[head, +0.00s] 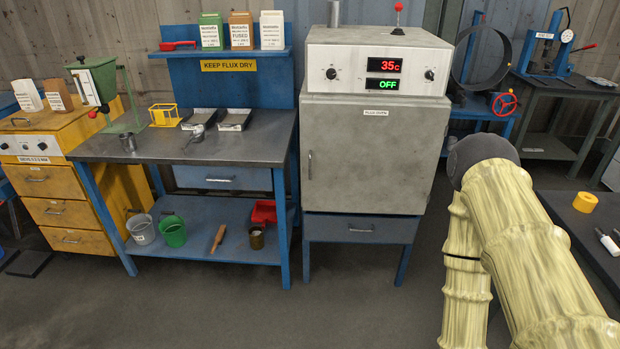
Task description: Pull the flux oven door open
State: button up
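The flux oven (375,120) is a grey box on a blue stand in the middle of the head view. Its door (365,155) is closed flush and carries a small label near the top. A short vertical door handle (310,165) sits at the door's left edge. The displays above the door read 35c in red and OFF in green. Cream links of my arm rise at the right and end at a dark joint, right of the door. My gripper is not visible, so its state and distance to the handle cannot be seen.
A workbench (250,146) with scoops and trays stands left of the oven. A blue drawer (360,228) is under the oven. The floor (340,315) in front is clear. A dark table (577,218) with a yellow roll (585,202) stands at the right.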

aim_at(368, 157)
jog(key=u, duration=0.8)
jog(key=i, duration=0.6)
jog(key=z, duration=0.75)
